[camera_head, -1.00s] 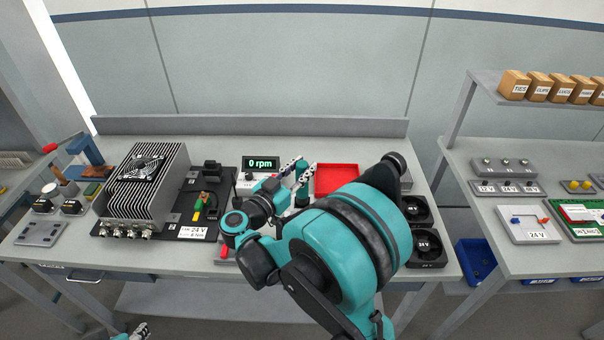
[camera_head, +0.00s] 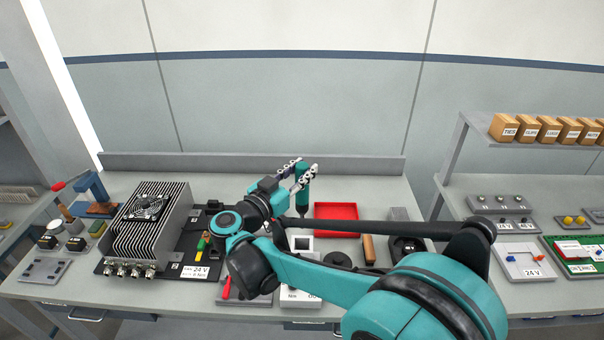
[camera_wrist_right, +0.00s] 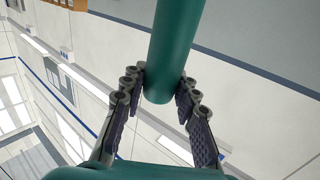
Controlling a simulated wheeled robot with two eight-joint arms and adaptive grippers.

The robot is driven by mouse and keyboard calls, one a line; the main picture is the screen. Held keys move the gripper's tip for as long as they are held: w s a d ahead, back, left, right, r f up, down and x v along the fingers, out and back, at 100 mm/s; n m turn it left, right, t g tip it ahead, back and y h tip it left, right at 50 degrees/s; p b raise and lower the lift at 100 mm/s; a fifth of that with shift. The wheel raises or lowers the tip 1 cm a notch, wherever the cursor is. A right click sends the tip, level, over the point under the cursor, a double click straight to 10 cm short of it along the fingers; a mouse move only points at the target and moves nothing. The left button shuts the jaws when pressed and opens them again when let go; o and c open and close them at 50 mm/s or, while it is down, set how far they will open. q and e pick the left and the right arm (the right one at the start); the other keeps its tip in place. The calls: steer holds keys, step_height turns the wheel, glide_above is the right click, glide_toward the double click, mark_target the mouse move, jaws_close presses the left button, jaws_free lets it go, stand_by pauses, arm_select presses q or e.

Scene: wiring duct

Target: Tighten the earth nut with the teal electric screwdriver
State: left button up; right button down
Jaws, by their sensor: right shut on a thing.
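My right gripper (camera_head: 302,172) is shut on the teal electric screwdriver (camera_head: 302,190). It holds the tool upright above the bench, left of the red tray, with the dark tip pointing down. In the right wrist view the teal body (camera_wrist_right: 175,50) passes between the two padded fingers (camera_wrist_right: 160,98). A green and yellow wire (camera_head: 203,242) lies on the black plate (camera_head: 188,243) beside the finned power unit (camera_head: 150,228). The earth nut is too small to make out. My left gripper is out of view.
An empty red tray (camera_head: 336,209) lies right of the screwdriver. A white box (camera_head: 301,243), a brown handle (camera_head: 368,249) and a black holder (camera_head: 407,247) stand on the bench. My right arm covers the front right part. A second bench (camera_head: 520,292) stands right.

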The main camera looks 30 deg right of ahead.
arm_select(q)
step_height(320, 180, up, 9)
steer(key=p, duration=0.9)
arm_select(e)
step_height(320, 180, up, 12)
steer(key=shift+f, duration=0.2)
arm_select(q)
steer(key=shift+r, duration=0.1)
